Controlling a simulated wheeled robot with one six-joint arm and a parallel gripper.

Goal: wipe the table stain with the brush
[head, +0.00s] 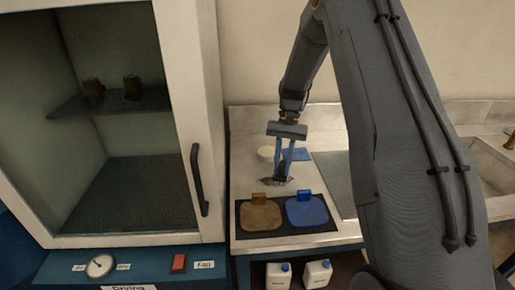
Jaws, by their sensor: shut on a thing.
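My gripper (283,172) points down over the light worktop (240,150), behind the black mat. Its two blue fingers are closed around a small dark blue thing, which looks like the brush (284,168); its lower end is hard to make out. A dark patch (273,182), seemingly the stain, shows on the worktop right at the fingertips. I cannot tell whether the brush touches it.
A black mat (240,215) in front carries a brown pad (260,218) and a blue pad (307,212). An open cabinet (186,100) stands left; a sink (485,170) lies right.

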